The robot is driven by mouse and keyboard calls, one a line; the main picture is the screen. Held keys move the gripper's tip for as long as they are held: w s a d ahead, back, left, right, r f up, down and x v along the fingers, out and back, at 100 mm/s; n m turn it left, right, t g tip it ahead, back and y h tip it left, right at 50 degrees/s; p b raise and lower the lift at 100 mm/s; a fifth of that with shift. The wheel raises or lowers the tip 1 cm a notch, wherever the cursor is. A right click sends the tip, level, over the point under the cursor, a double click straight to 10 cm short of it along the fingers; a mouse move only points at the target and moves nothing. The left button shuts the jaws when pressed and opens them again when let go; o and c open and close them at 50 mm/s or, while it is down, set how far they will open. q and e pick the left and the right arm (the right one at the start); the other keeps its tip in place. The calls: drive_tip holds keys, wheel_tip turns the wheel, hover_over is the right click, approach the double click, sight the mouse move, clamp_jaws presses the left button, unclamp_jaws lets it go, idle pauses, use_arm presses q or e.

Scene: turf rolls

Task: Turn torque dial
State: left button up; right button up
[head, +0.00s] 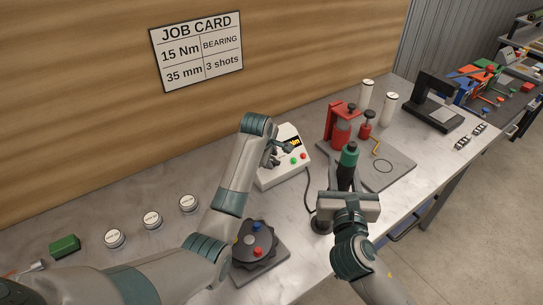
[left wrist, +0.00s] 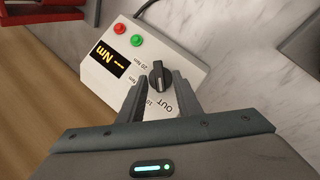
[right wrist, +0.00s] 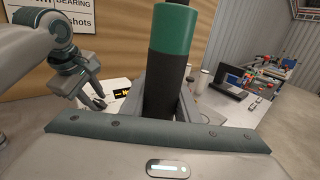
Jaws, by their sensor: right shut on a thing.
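The torque dial (left wrist: 158,76) is a dark knob on a sloped white control box (head: 283,170). The box has a lit yellow display (left wrist: 104,66), a red button (left wrist: 119,28) and a green button (left wrist: 137,40). Labels near the dial read "OUT" and "20 Nm"; others are partly hidden. My left gripper (left wrist: 157,78) is open, with its fingertips on either side of the dial and a visible gap to it. In the head view my left gripper (head: 275,157) hides the dial. My right gripper (head: 347,192) is shut on a black-and-green tool (right wrist: 172,62), held upright.
A job card (head: 197,50) on the wall reads 15 Nm, bearing, 35 mm, 3 shots. A red press (head: 341,125) stands on a grey plate. A dark round fixture (head: 255,243) with coloured knobs sits in front. Three white-topped round tins (head: 152,219) stand at left. A cable runs from the box.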

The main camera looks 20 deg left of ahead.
use_arm(q)
drive_tip(key=shift+w+f, duration=0.35)
drive_tip(key=shift+f, duration=0.3)
clamp_jaws()
